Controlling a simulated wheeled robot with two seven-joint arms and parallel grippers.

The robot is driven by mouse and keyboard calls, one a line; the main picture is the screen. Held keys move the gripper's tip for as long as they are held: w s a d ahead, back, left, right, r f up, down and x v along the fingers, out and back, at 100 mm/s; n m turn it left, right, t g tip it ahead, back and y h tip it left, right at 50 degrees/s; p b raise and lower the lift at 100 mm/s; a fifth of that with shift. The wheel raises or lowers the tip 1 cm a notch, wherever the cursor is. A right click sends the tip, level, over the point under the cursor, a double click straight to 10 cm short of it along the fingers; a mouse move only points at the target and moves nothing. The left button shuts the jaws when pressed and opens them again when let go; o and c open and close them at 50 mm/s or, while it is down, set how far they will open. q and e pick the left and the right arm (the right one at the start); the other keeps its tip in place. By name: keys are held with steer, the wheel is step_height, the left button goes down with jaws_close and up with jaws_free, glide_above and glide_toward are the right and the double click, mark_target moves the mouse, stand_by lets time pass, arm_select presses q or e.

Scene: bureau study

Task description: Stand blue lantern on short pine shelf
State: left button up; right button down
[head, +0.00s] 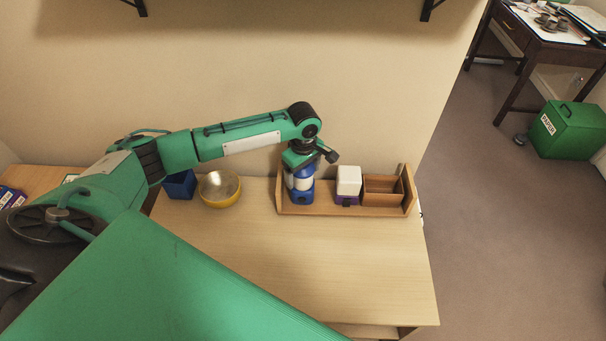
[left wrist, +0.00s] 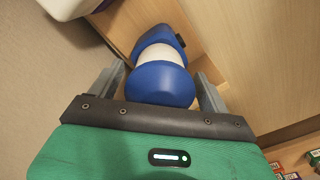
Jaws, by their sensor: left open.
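The blue lantern (head: 302,197), with a white middle band and blue top and base, stands upright at the left end of the short pine shelf (head: 337,211). My left gripper (head: 301,168) is directly above it and hides its top. In the left wrist view, the open fingers of the left gripper (left wrist: 161,74) are on either side of the lantern's blue top (left wrist: 160,84), with narrow gaps visible. My right gripper is not in view.
A white-and-purple item (head: 348,183) and a brown wooden box (head: 383,191) occupy the shelf's right part. A yellow bowl (head: 219,189) and a dark blue box (head: 179,185) are to the left on the desk (head: 330,255). The desk's front area is clear.

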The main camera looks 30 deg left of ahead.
arm_select(q)
step_height(320, 180, up, 10)
steer(key=shift+r, duration=0.55)
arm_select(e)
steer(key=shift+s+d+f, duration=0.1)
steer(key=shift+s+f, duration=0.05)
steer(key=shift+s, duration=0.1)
arm_select(q)
steer(key=shift+f, duration=0.1)
